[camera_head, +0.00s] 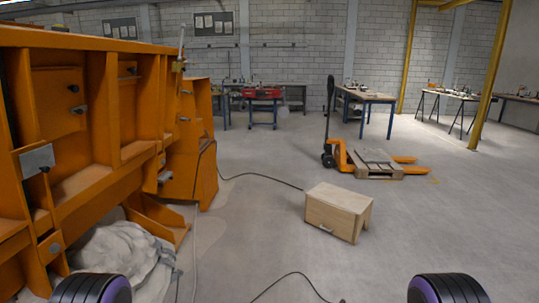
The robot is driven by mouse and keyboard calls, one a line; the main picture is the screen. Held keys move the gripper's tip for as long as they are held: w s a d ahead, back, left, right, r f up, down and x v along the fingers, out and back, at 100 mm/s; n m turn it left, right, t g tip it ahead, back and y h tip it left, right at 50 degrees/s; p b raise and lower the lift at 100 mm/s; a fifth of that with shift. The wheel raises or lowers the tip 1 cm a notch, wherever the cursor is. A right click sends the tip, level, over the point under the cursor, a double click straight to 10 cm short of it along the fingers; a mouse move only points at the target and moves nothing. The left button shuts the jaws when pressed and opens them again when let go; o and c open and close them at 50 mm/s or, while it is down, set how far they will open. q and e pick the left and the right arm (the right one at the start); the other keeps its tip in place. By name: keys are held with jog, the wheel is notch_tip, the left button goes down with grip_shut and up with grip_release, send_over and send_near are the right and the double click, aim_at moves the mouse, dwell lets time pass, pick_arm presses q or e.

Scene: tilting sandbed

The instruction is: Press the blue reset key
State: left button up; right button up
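I cannot make out a blue reset key in the head view. The large orange steel frame (98,120) of the sandbed fills the left side, with ribs, brackets and small grey fittings. An orange cabinet-like end part (205,165) stands at its far end, with a dark cable running from it. No key can be told on either. Two dark rounded parts with purple rims at the bottom edge seem to be my own arms. Neither gripper shows.
A low wooden box (332,212) stands on the floor right of centre. An orange pallet truck (344,158) with a pallet is behind it. A whitish heap (118,252) lies under the frame. A dark cable (262,178) crosses the floor. The right floor is clear.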

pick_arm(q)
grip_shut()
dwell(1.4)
